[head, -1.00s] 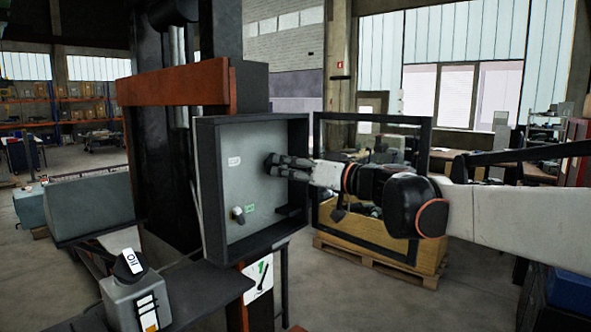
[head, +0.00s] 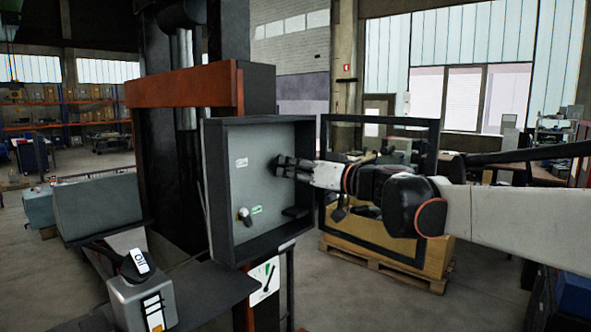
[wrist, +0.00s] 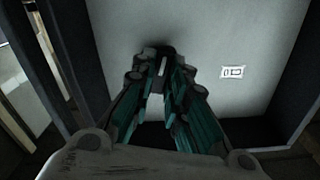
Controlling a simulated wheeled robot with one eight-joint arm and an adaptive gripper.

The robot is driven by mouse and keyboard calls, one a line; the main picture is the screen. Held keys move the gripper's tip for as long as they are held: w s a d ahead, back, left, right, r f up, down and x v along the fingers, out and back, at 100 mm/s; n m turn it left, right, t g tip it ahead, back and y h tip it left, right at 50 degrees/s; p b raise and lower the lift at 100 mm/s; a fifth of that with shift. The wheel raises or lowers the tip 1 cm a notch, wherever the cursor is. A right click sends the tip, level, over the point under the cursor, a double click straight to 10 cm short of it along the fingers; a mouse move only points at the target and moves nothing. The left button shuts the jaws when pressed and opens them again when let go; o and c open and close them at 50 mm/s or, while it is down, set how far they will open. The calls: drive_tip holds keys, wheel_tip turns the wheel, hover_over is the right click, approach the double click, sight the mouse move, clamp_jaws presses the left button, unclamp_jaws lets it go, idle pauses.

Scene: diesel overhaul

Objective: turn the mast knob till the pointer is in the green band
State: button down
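My gripper (head: 277,166) is at the grey panel (head: 229,190) inside an open dark box, right of a small white label (head: 242,162). In the wrist view its fingers (wrist: 160,65) converge on a dark shape (wrist: 158,51) at the panel, which may be a knob. The fingers hide most of it, and I cannot tell whether they grip it. Another small knob (head: 243,215), dark and pale, sits lower on the panel beside a green label (head: 257,210). A white card (head: 264,281) with a dark pointer shape and a green mark hangs below the box.
The box's framed glass door (head: 431,190) stands open on the right, behind my arm. A wooden crate (head: 415,258) on a pallet is behind it. A grey oil can (head: 142,295) stands on the dark bench at lower left. A dark ledge (head: 295,211) juts inside the box.

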drive_tip(key=m, duration=0.5)
idle(0.4)
drive_tip(key=shift+m, duration=0.4)
drive_tip(key=m, duration=0.4)
drive_tip(key=shift+b, duration=0.35)
drive_tip(key=shift+m, duration=0.4)
drive_tip(key=shift+m, duration=1.1)
drive_tip(key=c, duration=1.5)
unclamp_jaws()
drive_tip(key=shift+o, duration=0.2)
